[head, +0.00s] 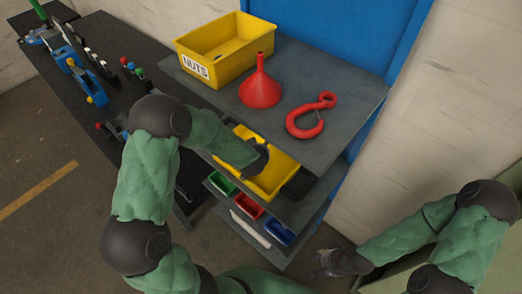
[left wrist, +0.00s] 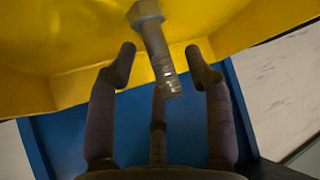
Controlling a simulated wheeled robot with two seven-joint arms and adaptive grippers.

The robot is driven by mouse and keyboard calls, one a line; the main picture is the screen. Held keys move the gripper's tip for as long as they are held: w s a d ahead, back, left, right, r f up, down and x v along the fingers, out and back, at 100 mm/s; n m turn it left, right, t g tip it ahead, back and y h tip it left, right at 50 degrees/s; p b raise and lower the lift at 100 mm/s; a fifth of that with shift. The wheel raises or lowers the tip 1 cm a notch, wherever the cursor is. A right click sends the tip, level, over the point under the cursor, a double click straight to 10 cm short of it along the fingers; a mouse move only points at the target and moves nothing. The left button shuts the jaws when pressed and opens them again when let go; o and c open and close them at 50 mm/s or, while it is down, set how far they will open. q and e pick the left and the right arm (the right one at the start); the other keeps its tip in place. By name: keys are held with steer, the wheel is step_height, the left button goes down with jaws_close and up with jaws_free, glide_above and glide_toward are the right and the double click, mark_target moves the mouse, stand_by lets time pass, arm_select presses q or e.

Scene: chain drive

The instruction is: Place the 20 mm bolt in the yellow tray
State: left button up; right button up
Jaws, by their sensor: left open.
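The yellow tray (head: 284,165) is on the shelf below the top one, partly covered by my left arm. My left gripper (head: 262,160) reaches in over it, its fingers mostly hidden in the head view. In the left wrist view, the open fingers (left wrist: 159,60) point at the yellow tray (left wrist: 60,50). A grey bolt (left wrist: 153,42) with a hex head and threaded end shows against the yellow, its threaded end between the fingertips, apart from both. I cannot tell whether it rests on the tray. My right gripper (head: 325,263) is low at the right, away from the shelves.
The top shelf (head: 345,125) close above my left arm holds a yellow NUTS bin (head: 215,50), a red funnel (head: 260,85) and a red hook (head: 305,120). Green, red (head: 248,207) and blue (head: 279,233) bins are below. A dark workbench (head: 60,95) with tools stands left.

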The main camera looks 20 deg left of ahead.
arm_select(q)
steer(key=p+v, duration=0.2)
steer(key=v, duration=0.9)
